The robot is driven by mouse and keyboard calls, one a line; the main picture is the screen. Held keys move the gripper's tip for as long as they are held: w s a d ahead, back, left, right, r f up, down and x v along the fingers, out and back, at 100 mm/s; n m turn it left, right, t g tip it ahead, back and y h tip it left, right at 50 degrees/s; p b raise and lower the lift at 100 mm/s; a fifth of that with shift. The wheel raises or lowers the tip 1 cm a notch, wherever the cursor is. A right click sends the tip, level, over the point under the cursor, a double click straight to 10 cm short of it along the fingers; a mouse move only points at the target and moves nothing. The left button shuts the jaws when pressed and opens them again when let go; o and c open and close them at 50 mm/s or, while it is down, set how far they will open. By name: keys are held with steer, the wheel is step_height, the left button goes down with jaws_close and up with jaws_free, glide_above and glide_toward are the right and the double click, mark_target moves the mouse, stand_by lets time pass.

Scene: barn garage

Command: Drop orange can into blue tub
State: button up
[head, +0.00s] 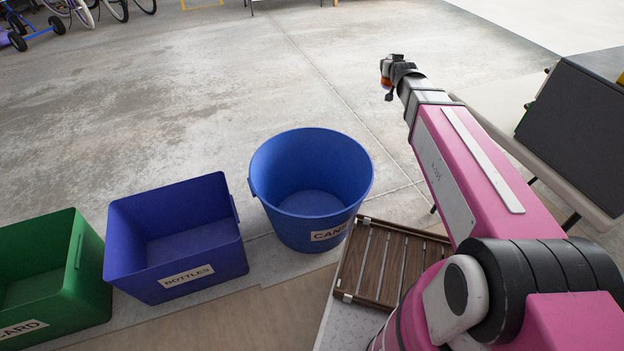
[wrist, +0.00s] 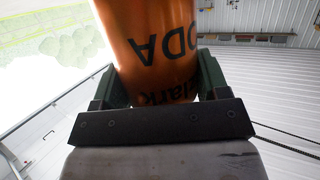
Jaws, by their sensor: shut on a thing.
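The orange can (wrist: 158,40) with dark lettering fills the upper middle of the wrist view, between the two fingers of my gripper (wrist: 155,82). My gripper is shut on it. In the head view my gripper (head: 388,78) is small at the end of the raised arm, with a bit of orange (head: 386,83) showing at it. The round blue tub (head: 270,200), labelled for cans, stands on the floor in the middle of the head view. It looks empty. My gripper is up and to the right of the tub in the picture, not over it.
A blue bottles box (head: 125,235) and a green card box (head: 85,265) stand left of the tub. A slatted wooden surface (head: 385,262) is at its right. A table (head: 560,165) with a dark case (head: 580,115) is at right.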

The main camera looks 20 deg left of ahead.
steer(key=s+a+f+n+g+y, duration=0.1)
steer(key=s+a+f+n+y, duration=0.15)
steer(key=s+a+f, duration=1)
steer(key=s+a+f+n+g+y, duration=0.25)
steer(key=s+a+f, duration=0.7)
steer(key=f, duration=0.55)
step_height(320, 180, down, 6)
steer(key=shift+w+t, duration=0.35)
steer(key=o, duration=1)
